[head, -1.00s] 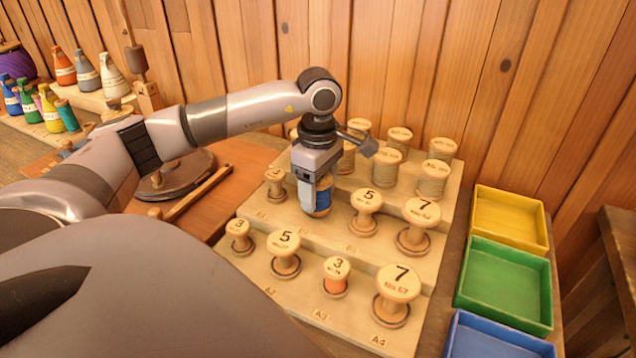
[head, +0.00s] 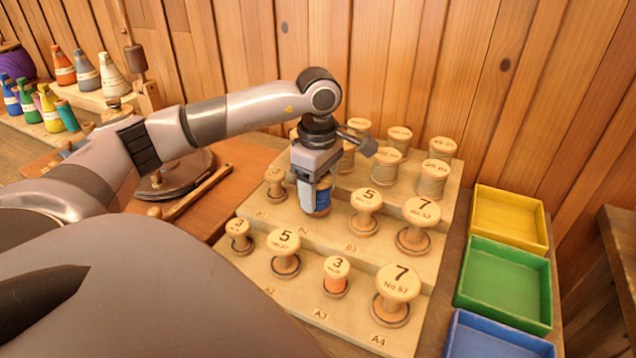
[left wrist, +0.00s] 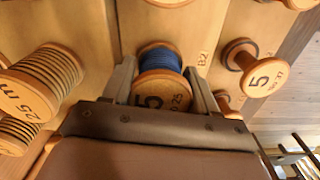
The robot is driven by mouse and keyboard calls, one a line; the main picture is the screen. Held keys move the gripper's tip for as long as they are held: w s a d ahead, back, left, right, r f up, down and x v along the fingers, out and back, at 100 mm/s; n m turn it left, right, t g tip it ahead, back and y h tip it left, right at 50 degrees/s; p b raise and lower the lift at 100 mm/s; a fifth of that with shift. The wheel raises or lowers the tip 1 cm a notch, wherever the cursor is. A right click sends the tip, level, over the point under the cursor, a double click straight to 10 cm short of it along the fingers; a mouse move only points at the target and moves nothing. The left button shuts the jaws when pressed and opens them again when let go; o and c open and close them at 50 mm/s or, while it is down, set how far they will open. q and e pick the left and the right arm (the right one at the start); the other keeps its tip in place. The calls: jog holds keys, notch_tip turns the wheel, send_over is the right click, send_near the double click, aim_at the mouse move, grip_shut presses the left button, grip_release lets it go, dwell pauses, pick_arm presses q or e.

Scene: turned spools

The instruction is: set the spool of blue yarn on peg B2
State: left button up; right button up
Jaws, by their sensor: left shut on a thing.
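My left gripper (head: 318,202) is shut on the spool of blue yarn (head: 324,200), in the second row of the stepped wooden rack (head: 290,218). In the left wrist view the two fingers (left wrist: 160,88) are on either side of the blue yarn (left wrist: 160,60); the spool's top is marked 5. The label B2 (left wrist: 202,58) is on the board just beside the spool. The spool looks upright. Its lower end and any peg under it are hidden, so I cannot tell whether it is seated. My right gripper is not in view.
Spools marked 5 (head: 366,205) and 7 (head: 421,213) stand right of the held spool; a small spool (head: 275,182) stands left. Yellow (head: 508,222), green (head: 504,285) and blue (head: 495,338) trays lie right.

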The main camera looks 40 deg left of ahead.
pick_arm(q)
jog(key=shift+f+b, duration=0.45)
jog(key=shift+f, duration=0.15)
jog(key=o, duration=0.8)
notch_tip(320, 180, up, 2)
jog(key=shift+p, duration=0.8)
notch_tip(320, 180, up, 5)
jog(key=p, duration=0.3)
jog(key=shift+f, duration=0.2)
jog(key=shift+r+p, duration=1.9)
jog(key=shift+r, duration=0.35)
jog(key=shift+s+f, duration=0.1)
